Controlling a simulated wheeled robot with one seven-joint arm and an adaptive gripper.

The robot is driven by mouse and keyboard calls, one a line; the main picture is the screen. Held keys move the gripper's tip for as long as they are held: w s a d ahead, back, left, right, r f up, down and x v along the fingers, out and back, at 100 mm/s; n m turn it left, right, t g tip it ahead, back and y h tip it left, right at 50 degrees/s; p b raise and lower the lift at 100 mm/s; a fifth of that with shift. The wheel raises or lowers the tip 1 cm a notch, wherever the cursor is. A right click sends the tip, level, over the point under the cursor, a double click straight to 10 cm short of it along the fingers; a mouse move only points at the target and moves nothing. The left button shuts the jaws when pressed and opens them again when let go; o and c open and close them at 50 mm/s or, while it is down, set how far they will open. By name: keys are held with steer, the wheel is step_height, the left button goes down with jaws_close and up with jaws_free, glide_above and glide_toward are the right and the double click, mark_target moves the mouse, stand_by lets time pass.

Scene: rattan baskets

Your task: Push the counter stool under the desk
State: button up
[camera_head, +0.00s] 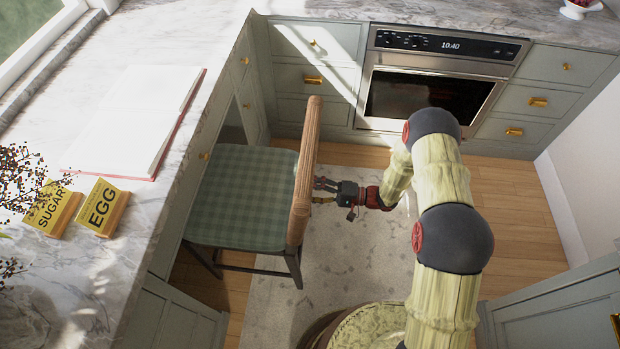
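The counter stool (243,198) has a green checked seat, dark legs and a wooden backrest (304,172) on its right side. It stands upright beside the marble desk (110,262), and its seat's left edge reaches the counter edge. My gripper (318,191) is at the right side of the backrest, pointing left. Its fingers look spread apart, with their tips at or very close to the wood; I cannot tell whether they touch. Nothing shows between the fingers. The space under the desk is mostly hidden by the countertop and the seat.
An open book (133,122), a sugar card (53,209) and an egg card (103,207) lie on the desk. An oven (437,77) and drawers stand at the back. A grey rug (345,265) covers the floor right of the stool. A cabinet (560,310) stands at lower right.

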steer(key=c, duration=1.4)
